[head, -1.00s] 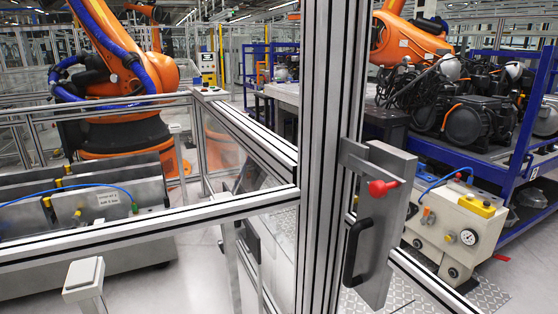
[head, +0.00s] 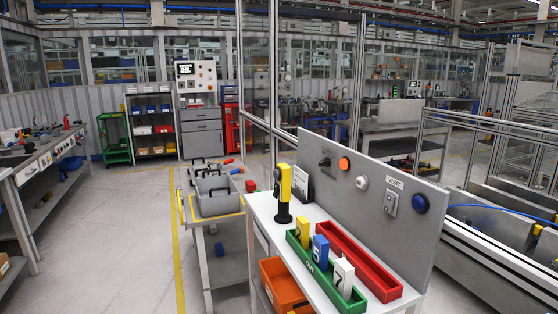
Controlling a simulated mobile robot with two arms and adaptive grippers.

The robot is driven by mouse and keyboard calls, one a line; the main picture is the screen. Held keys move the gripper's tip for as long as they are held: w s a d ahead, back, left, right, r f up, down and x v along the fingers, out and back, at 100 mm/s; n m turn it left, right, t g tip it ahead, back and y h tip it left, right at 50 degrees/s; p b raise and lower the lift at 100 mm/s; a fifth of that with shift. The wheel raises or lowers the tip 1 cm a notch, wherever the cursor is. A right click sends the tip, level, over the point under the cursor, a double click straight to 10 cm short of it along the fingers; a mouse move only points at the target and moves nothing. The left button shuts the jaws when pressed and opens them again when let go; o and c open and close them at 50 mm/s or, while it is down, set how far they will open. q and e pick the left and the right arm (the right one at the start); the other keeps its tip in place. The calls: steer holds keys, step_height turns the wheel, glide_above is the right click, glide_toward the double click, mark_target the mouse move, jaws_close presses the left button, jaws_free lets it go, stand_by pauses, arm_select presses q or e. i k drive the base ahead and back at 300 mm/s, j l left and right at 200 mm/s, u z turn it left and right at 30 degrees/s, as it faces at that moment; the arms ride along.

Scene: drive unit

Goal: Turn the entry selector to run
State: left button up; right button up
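An upright grey panel (head: 355,205) stands at the back of a white-topped stand right of centre. A small dark control (head: 325,160), perhaps a selector knob, is near its left end; its setting is too small to read. To its right are an orange button (head: 344,164) and a white one (head: 362,182). A small plate reading VISIT (head: 394,182) is above a grey switch box (head: 391,203), with a blue button (head: 419,203) beside it. I cannot tell for certain which control is the entry selector. Neither of my grippers is in view.
On the stand are a green OUT tray (head: 318,280) with numbered tags, a red tray (head: 362,262) and a yellow-black device (head: 284,192). A grey tote (head: 217,195) sits on a cart to the left. Fence posts and rails stand at right. The left floor is clear.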

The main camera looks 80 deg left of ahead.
mark_target(326, 162)
steer(key=u, duration=2.35)
steer(key=z, duration=0.35)
